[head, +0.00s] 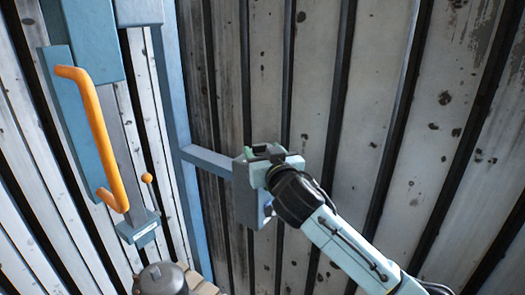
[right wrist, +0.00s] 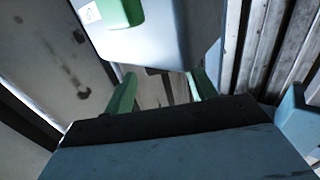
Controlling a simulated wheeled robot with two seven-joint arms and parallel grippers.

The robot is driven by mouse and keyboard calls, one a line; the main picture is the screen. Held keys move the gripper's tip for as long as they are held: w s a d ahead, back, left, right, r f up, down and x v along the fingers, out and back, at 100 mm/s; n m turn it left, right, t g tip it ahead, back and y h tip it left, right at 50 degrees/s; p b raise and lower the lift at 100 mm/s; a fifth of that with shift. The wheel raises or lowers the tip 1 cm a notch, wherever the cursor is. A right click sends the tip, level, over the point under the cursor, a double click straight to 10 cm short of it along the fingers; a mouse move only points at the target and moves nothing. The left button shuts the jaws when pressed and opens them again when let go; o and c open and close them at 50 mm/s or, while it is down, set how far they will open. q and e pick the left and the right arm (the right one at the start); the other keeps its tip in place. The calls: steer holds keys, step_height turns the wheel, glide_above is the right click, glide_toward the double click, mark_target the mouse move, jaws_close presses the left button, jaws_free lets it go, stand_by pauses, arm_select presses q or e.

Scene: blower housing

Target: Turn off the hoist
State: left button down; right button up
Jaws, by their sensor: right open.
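A grey-blue box (head: 246,208) sits on the end of a blue crossbar at mid-picture in the head view. It also fills the top of the right wrist view (right wrist: 165,45), with a green part (right wrist: 122,12) and a small white label (right wrist: 89,13) on its face. I cannot tell whether the green part is a switch. My right gripper (head: 268,158) is at the box, and its body hides part of it. In the right wrist view its two green fingers (right wrist: 164,84) are apart, just below the box's lower edge, with nothing seen between them. My left gripper is out of view.
A large orange handle (head: 98,135) stands on a blue panel at the left, with a small orange ball (head: 147,178) beside it. A dark, rounded lidded object (head: 163,278) is at the bottom. Ribbed metal walls (head: 385,110) close in the back; the space at right before them is clear.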

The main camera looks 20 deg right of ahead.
steer(key=shift+w, duration=0.5)
steer(key=c, duration=1)
steer(key=n+y+p, duration=0.1)
steer(key=y+p, duration=0.1)
steer(key=n+g+y+p, duration=0.1)
steer(key=y+p, duration=0.1)
steer(key=d+n+y+p, duration=0.1)
steer(key=n+y+p, duration=0.1)
steer(key=shift+d+r+p, duration=0.1)
steer(key=shift+r+p, duration=0.15)
steer(key=shift+p, duration=0.05)
steer(key=n+g+y+p, duration=0.2)
steer(key=y, duration=0.1)
steer(key=shift+w+d+n+y+p, duration=0.15)
steer(key=shift+d+n+y+p, duration=0.05)
steer(key=shift+n+y+p, duration=0.15)
steer(key=shift+f+n+g+y+p, duration=0.1)
steer(key=shift+n+g+y+p, duration=0.15)
steer(key=shift+g+y+p, duration=0.1)
steer(key=shift+f+y, duration=0.1)
steer(key=shift+y, duration=0.2)
